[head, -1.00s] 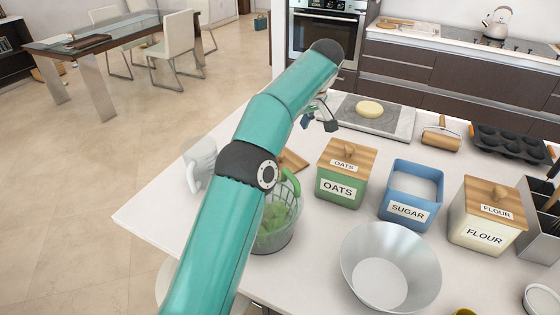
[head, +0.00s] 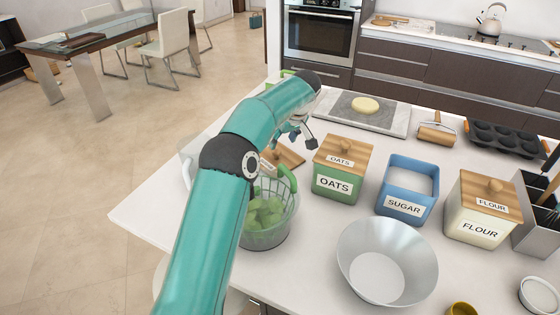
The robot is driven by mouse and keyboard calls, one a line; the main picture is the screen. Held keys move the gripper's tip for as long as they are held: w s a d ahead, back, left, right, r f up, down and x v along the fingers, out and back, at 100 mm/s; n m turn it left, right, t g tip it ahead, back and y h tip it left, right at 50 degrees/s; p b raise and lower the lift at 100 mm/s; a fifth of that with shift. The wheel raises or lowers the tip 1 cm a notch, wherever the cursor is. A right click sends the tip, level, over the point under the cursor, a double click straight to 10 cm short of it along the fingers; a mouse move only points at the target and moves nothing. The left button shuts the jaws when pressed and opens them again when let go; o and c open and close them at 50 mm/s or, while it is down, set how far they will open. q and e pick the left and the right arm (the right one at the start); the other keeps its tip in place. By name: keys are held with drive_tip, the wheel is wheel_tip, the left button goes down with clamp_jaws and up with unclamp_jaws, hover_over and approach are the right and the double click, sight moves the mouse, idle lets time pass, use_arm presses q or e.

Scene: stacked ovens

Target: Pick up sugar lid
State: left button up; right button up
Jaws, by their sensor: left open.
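The sugar lid (head: 290,158) is a flat wooden piece lying on the white counter, left of the green oats canister; my left arm hides part of it. The blue sugar canister (head: 407,190) stands without a lid between the oats and flour canisters. My left gripper (head: 297,138) is open and above the counter, just behind and over the lid in the head view; it looks empty and apart from it. My right gripper is not in view.
A basket with green contents (head: 268,222) stands in front of the lid. The oats canister (head: 340,170) is close on its right. A metal bowl (head: 388,262), flour canister (head: 483,210) and stone board with dough (head: 388,118) are around.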

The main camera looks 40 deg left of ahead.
sight(277, 150)
use_arm(q)
drive_tip(key=shift+x, duration=1.1)
drive_tip(key=p+x, duration=0.1)
drive_tip(key=x, duration=0.3)
drive_tip(key=shift+s+a+r, duration=0.1)
drive_tip(key=shift+a, duration=0.1)
drive_tip(key=shift+a+f+p, duration=0.2)
drive_tip(key=shift+f+p, duration=0.1)
drive_tip(key=shift+f, duration=0.25)
clamp_jaws()
